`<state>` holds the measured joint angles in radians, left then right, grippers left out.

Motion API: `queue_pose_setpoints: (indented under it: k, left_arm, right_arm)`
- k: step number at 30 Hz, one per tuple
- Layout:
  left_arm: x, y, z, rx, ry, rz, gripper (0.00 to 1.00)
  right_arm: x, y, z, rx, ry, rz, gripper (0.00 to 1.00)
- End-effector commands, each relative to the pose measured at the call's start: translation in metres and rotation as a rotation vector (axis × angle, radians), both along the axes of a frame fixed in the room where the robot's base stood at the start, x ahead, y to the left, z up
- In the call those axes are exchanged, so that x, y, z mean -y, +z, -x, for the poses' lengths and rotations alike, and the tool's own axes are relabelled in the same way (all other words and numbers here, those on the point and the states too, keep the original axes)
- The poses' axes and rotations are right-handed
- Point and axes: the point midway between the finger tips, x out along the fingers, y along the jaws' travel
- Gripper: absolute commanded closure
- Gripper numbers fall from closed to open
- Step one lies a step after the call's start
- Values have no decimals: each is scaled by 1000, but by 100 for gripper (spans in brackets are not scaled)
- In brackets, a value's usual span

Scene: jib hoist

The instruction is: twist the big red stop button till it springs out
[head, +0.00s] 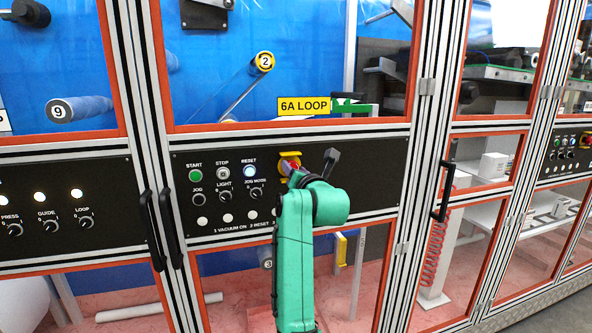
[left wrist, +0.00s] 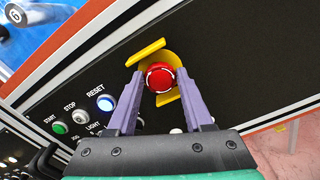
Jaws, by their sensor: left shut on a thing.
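The big red stop button (left wrist: 160,78) sits on the black control panel, with a yellow guard (left wrist: 148,52) around part of it. In the left wrist view, the two purple fingers of my left gripper (left wrist: 164,84) reach to either side of the button and are shut on it. In the head view the button (head: 294,166) is mostly hidden behind my left gripper (head: 291,170) and green arm. Whether the button is pressed in or out I cannot tell. My right gripper is in neither view.
To the left on the same panel are the green START button (head: 195,176), the STOP button (head: 223,173) and the lit RESET button (head: 250,171). A dark lever (head: 331,158) stands close to the right of my gripper. Black door handles (head: 165,228) stick out at the left.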

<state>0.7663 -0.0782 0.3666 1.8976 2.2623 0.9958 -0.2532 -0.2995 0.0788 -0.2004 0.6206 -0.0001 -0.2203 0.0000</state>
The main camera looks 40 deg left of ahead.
Motion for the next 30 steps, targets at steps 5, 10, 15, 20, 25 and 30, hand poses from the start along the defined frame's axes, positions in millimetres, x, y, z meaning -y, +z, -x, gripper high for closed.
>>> queue_pose_setpoints:
  k: [5,10,15,20,25,30]
  left_arm:
    - [-2,2,1,2,4,-3,19]
    - [-1,1,1,3,2,-2,19]
    - [5,0,4,4,0,-3,19]
    - [30,-6,21,6,-2,0,19]
    - [71,-8,50,7,-2,2,19]
    - [103,-5,73,4,1,2,19]
  right_arm:
    - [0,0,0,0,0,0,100]
    - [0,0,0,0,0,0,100]
    - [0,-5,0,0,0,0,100]
    - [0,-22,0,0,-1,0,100]
    - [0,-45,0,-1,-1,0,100]
    - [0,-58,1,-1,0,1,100]
